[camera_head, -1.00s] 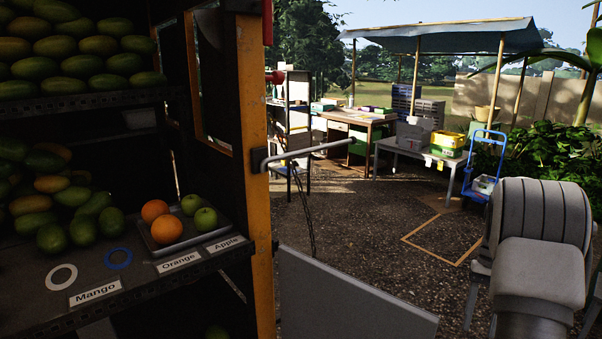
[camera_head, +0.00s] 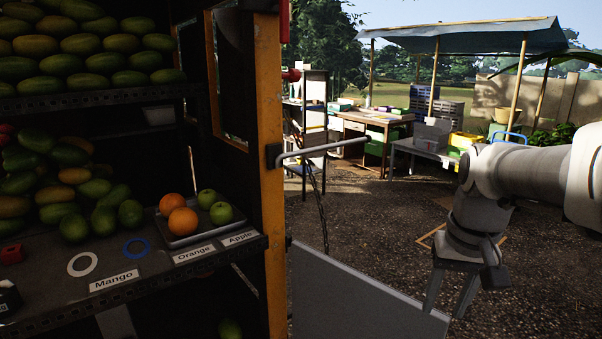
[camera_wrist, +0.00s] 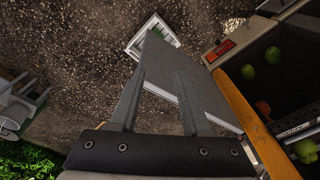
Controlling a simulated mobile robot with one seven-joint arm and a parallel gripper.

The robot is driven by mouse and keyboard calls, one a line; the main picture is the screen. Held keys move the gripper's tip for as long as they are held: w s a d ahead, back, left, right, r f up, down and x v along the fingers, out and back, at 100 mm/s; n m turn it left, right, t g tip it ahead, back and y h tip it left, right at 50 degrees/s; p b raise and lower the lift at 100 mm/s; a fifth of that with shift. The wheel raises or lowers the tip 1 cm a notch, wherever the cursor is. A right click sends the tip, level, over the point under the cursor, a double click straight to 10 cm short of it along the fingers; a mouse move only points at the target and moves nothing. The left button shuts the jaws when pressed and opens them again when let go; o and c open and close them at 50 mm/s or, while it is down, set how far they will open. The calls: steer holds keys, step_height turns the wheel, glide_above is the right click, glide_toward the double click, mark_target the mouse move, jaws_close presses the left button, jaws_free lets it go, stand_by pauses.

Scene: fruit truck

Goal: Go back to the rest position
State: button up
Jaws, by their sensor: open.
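My gripper (camera_head: 449,292) hangs at the right of the head view, pointing down, with its two fingers apart and nothing between them. It is outside the truck, to the right of the grey lower panel (camera_head: 350,296). In the wrist view my gripper (camera_wrist: 163,95) shows both fingers spread, with the grey panel behind them. Oranges (camera_head: 182,221) and green apples (camera_head: 221,212) sit on a metal tray (camera_head: 196,238) on the truck shelf, well away from my gripper.
The truck's orange post (camera_head: 273,200) and a metal handle (camera_head: 325,148) stand between the shelf and my arm. Mangoes (camera_head: 85,45) fill the shelves. Gravel ground (camera_head: 390,215) is open between.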

steer(key=s+a+n+t, duration=0.2)
steer(key=s+a+t, duration=0.2)
steer(key=s+a, duration=0.4)
steer(key=s, duration=0.2)
steer(key=shift+s+a+f+n, duration=0.2)
steer(key=shift+s+a+n, duration=0.1)
steer(key=shift+s+n, duration=0.1)
steer(key=shift+s, duration=0.15)
